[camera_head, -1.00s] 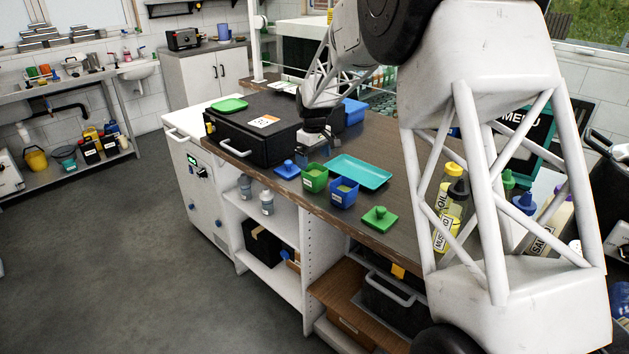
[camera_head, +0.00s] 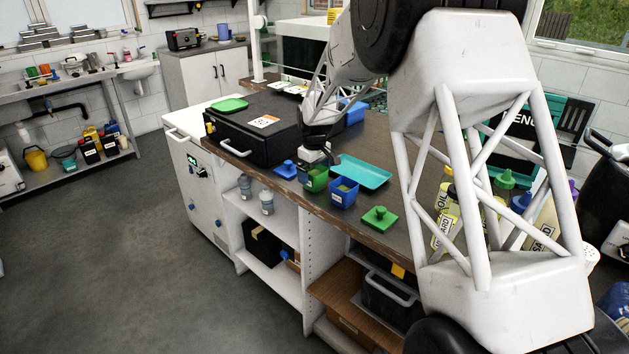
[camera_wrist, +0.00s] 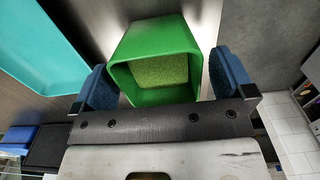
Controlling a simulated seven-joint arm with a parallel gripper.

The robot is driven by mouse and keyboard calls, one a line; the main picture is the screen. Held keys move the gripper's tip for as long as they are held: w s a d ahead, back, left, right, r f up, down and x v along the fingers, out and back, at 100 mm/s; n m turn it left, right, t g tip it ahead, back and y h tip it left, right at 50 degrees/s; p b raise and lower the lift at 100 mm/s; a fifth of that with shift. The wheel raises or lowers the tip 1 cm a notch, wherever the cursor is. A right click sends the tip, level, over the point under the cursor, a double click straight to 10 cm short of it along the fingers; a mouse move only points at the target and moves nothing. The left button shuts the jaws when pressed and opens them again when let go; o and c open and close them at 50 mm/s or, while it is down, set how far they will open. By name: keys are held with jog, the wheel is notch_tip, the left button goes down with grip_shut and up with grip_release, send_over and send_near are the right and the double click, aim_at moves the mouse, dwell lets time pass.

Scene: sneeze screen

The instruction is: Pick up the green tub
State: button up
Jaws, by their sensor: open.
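The green tub (camera_head: 317,181) stands on the dark wooden counter (camera_head: 385,143), left of the blue tub (camera_head: 343,194). In the wrist view the green tub (camera_wrist: 155,60) is open-topped, with lighter green contents inside. My gripper (camera_wrist: 162,85) is open, with one blue finger pad on each side of the tub and gaps between pads and walls. In the head view my gripper (camera_head: 316,163) is over the tub and hides part of its top.
A turquoise tray (camera_head: 365,175) lies close behind the tubs. A blue lid (camera_head: 286,170) is to the left and a green lid (camera_head: 380,217) to the right. A black box (camera_head: 250,138) stands further left. The counter's front edge is close to the tubs.

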jog(key=shift+f, duration=0.7)
jog(key=shift+c, duration=0.2)
jog(key=c, duration=0.9)
